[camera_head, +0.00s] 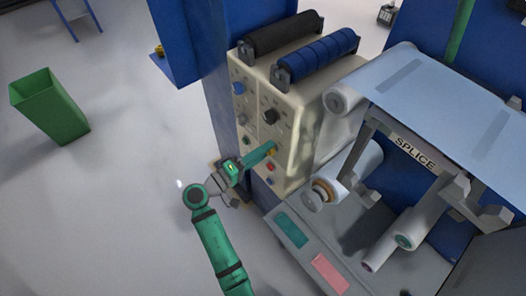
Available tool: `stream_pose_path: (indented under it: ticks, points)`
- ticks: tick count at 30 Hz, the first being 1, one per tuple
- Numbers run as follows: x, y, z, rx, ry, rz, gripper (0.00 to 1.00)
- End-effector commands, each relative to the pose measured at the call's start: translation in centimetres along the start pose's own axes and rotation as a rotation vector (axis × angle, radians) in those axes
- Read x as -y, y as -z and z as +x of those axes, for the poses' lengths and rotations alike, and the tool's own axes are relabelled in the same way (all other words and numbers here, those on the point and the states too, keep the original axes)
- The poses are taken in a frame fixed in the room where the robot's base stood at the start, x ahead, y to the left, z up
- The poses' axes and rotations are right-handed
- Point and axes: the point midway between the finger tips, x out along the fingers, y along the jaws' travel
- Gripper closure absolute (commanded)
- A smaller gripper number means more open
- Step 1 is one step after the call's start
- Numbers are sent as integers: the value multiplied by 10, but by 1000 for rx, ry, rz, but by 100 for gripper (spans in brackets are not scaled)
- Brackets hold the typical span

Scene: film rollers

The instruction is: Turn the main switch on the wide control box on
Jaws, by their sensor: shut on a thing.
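The cream control box (299,125) stands at the centre of the head view, its knob-covered front facing left. A seam divides this front into a narrower left part and a wider right part. On the wider part sit a large black knob (271,116), a red button (270,167) and a blue button (270,181). My gripper (268,149) reaches the wider part from the lower left, below the black knob. It is shut on a small yellow switch (273,151), mostly hidden by the fingers. The switch's exact angle and any label are too small to read.
The narrower part has a blue knob (239,88), a grey knob (242,119) and a green button (246,140). Black (285,35) and blue (320,55) rollers top the box. The splice table (440,95) is at right. A green bin (50,106) stands on open floor at left.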

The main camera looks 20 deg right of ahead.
Motion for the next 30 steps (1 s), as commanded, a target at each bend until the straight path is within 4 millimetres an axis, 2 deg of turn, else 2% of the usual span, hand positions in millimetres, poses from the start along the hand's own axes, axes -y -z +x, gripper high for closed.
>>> stream_pose_path:
  ticks: [6, 15, 30]
  points:
    - [0, 0, 0, 0, 0, 171, 83]
    - [1, -1, 0, 1, 0, 328, 83]
    - [1, -1, 0, 1, 1, 387, 83]
